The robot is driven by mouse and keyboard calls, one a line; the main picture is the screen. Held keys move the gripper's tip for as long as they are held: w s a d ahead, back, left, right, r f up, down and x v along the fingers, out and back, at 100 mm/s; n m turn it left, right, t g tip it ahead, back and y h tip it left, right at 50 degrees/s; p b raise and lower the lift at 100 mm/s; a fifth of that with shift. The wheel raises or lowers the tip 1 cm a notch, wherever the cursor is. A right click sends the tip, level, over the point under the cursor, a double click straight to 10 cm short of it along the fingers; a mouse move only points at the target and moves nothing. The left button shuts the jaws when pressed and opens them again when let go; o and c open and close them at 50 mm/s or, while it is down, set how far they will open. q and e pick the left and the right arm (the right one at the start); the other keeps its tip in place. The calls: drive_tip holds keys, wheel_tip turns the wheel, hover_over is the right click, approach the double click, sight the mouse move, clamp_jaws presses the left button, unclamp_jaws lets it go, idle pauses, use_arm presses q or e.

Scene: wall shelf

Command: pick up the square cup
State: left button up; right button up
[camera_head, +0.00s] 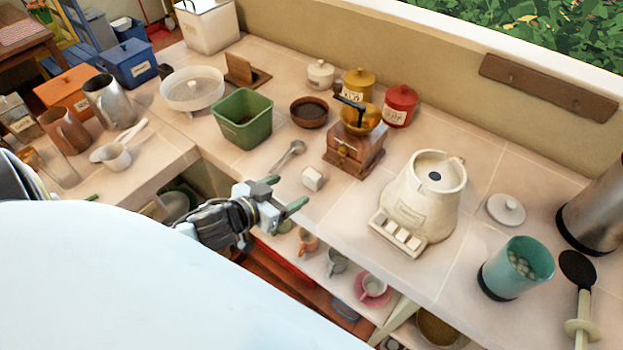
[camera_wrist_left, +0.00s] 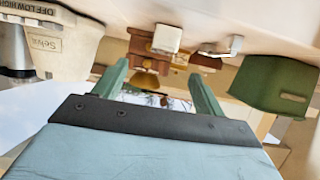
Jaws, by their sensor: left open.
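The square cup (camera_head: 313,178) is a small, white, block-like piece on the tiled counter, in front of the wooden grinder. It also shows in the left wrist view (camera_wrist_left: 167,38), at the top middle. My left gripper (camera_head: 287,192) is open and empty at the counter's front edge, just left of and in front of the cup, apart from it. Its two green fingers also show in the left wrist view (camera_wrist_left: 160,80), spread apart. My right gripper is not in view.
A wooden grinder (camera_head: 355,150) stands behind the cup, and a cream blender base (camera_head: 425,190) to its right. A metal spoon (camera_head: 288,159) and a green square tub (camera_head: 243,118) are to the left. Cups stand on a lower shelf (camera_head: 345,285).

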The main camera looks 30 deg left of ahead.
sight(316, 172)
use_arm(q)
drive_tip(key=x, duration=0.7)
drive_tip(key=shift+w+a+f, duration=0.1)
drive_tip(key=shift+w, duration=0.1)
drive_tip(key=shift+a+x, duration=0.2)
drive_tip(key=shift+x, duration=1.1)
drive_tip(key=shift+a+x, duration=0.2)
drive_tip(key=shift+x, duration=1.05)
drive_tip(key=shift+w+d, duration=0.1)
drive_tip(key=c, duration=1.1)
drive_tip(key=shift+r+p, duration=0.65)
drive_tip(key=shift+r, duration=4.45)
